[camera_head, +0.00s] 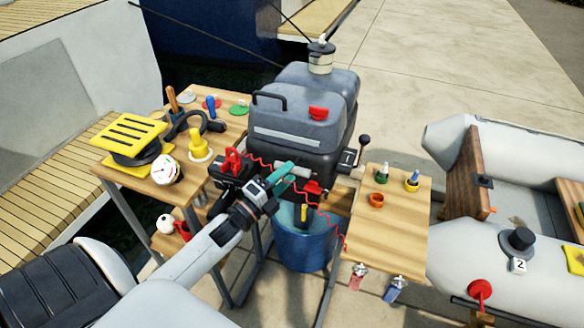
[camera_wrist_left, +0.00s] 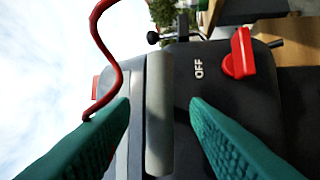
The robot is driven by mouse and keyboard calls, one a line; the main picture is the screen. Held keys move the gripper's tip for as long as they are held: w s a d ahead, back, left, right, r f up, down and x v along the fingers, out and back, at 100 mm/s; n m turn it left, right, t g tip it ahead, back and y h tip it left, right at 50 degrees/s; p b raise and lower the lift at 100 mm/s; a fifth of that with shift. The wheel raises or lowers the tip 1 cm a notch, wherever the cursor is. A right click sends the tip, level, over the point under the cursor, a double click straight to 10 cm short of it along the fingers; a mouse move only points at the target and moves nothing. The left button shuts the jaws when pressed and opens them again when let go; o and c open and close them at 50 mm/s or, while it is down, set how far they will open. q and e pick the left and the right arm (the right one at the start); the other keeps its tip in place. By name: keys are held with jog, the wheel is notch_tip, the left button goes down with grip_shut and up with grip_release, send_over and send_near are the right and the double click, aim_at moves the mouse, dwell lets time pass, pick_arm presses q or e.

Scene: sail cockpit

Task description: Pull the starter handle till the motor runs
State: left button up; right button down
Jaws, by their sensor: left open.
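The motor (camera_head: 290,122) is a grey and black outboard with its cowl above a blue bucket. A pale grey bar, apparently the starter handle (camera_head: 302,171), lies across its front. My left gripper (camera_head: 283,172) is open at this bar, with its teal fingers pointing at the motor. In the left wrist view the handle (camera_wrist_left: 158,115) stands between the two open fingertips (camera_wrist_left: 160,108), with gaps on both sides. Whether it is within the fingers' depth I cannot tell. My right gripper is not in view.
A red switch (camera_wrist_left: 238,55) beside "OFF" sits near the handle. A red coiled cord (camera_head: 322,213) passes close to my gripper. A blue bucket (camera_head: 300,245) stands below. Small wooden tables with bottles (camera_head: 400,232) and tools flank the motor. An inflatable boat (camera_head: 450,140) lies right.

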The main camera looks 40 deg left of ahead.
pick_arm(q)
jog(key=shift+x, duration=1.4)
jog(key=shift+c, duration=0.5)
grip_shut()
